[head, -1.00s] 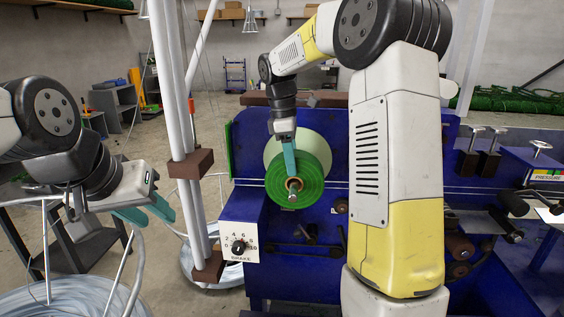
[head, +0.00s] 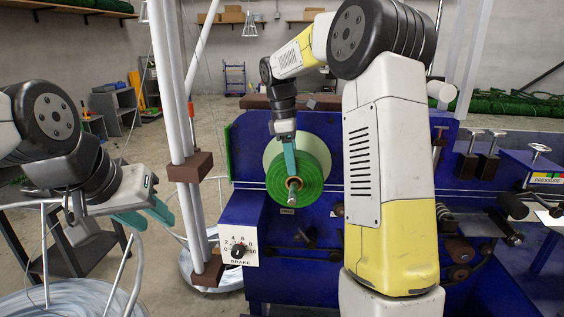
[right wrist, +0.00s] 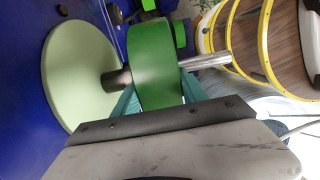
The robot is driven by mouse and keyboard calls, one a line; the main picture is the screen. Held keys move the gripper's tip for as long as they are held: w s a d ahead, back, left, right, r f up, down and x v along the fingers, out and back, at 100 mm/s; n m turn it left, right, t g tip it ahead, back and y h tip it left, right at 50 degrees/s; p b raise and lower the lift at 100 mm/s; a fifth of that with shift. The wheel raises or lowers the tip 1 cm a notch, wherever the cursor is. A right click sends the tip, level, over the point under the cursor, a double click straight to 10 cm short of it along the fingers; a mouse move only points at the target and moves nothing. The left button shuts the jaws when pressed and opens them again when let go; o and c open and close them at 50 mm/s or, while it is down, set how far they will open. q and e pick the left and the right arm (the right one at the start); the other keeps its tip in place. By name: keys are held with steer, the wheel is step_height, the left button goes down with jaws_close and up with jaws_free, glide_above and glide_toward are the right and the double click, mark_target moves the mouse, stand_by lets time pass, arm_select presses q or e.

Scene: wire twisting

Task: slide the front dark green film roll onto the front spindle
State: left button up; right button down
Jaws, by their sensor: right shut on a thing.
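The green film roll (head: 302,172) is in front of a pale green disc (head: 285,150) on the blue machine. In the right wrist view the roll (right wrist: 154,65) is around the spindle, whose silver end (right wrist: 207,61) sticks out past it. A gap with the spindle's dark base (right wrist: 117,80) shows between roll and pale disc (right wrist: 78,75). My right gripper (head: 289,158) is shut on the roll, its teal fingers on both faces in the right wrist view (right wrist: 158,95). My left gripper (head: 145,213) is open and empty at the left, away from the machine.
A brake dial box (head: 238,246) is below left of the roll. White upright poles with brown blocks (head: 189,166) stand between my left gripper and the machine. Rollers and guides (head: 458,250) are at the right. A wire coil (head: 70,300) lies at lower left.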

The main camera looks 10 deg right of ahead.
steer(key=shift+w+d, duration=0.15)
steer(key=shift+w, duration=0.3)
steer(key=c, duration=0.6)
jaws_free()
steer(key=shift+o, duration=0.2)
